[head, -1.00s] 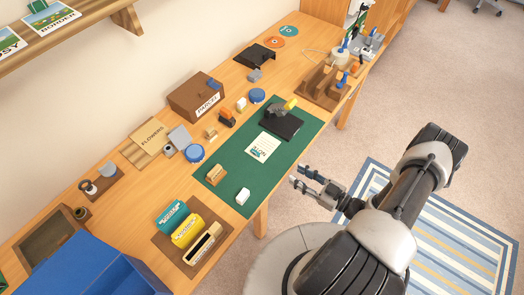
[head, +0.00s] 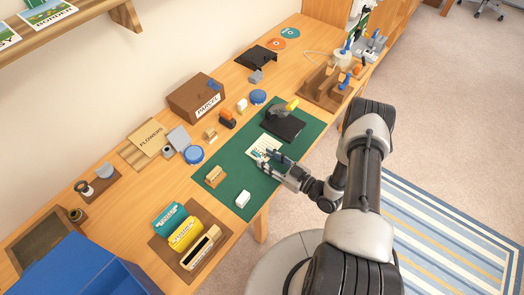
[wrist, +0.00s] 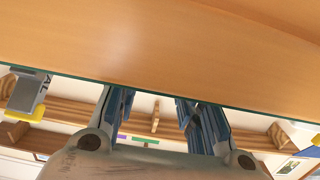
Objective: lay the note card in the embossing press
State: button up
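The white note card (head: 258,144) with dark print lies on the green mat (head: 240,208), partly covered by my gripper in the head view. The embossing press (head: 285,126), with a black base, grey top and yellow handle, stands on the mat just beyond the card. My gripper (head: 267,159) is low at the mat's front edge, its fingers over or beside the card's near side; contact is unclear. In the wrist view my gripper (wrist: 158,108) has its two blue-lined fingers apart, with nothing seen between them. The card does not show there.
On the mat are a wooden stamp (head: 215,176) and a white block (head: 243,199). Behind it stand a blue round tin (head: 193,154) and a brown parcel box (head: 195,97). A rack with colored boxes (head: 182,235) is at the left. Mat between stamp and card is clear.

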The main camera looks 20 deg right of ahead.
aim_at(260, 155)
jog(key=x, duration=0.3)
jog(key=shift+w+a+f+b, duration=0.15)
jog(key=shift+b, duration=0.15)
grip_shut()
